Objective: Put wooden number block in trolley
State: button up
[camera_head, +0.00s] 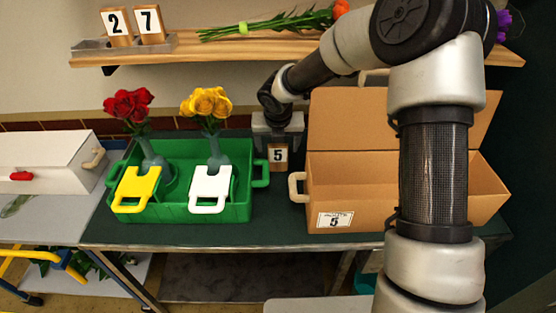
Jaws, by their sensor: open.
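A wooden number block (278,157) with a black 5 on a white face stands upright on the dark green table (270,232), between the green tray and the brown box. My gripper (278,146) is open, pointing down right at the block. Its fingers are small and partly hidden, so I cannot tell whether they touch the block. Two more wooden number blocks, a 2 (116,24) and a 7 (150,22), stand on the wall shelf. A yellow tube frame (20,255) at the lower left may be part of the trolley; most of it is out of view.
The green tray (250,205) holds vases with red roses (128,104) and yellow roses (206,102). Close on the right stands the open brown box (370,205), labelled 5, partly behind my arm. A white box (45,160) stands left. The table's front strip is clear.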

aim_at(278, 150)
jog(key=x, duration=0.4)
jog(key=w+b+x, duration=0.1)
jog(key=x, duration=0.3)
jog(key=shift+w+d+f, duration=0.1)
jog(key=shift+f, duration=0.1)
jog(key=shift+c, duration=0.3)
jog(key=c, duration=1.2)
jog(key=shift+o, duration=0.2)
jog(key=shift+r, duration=0.1)
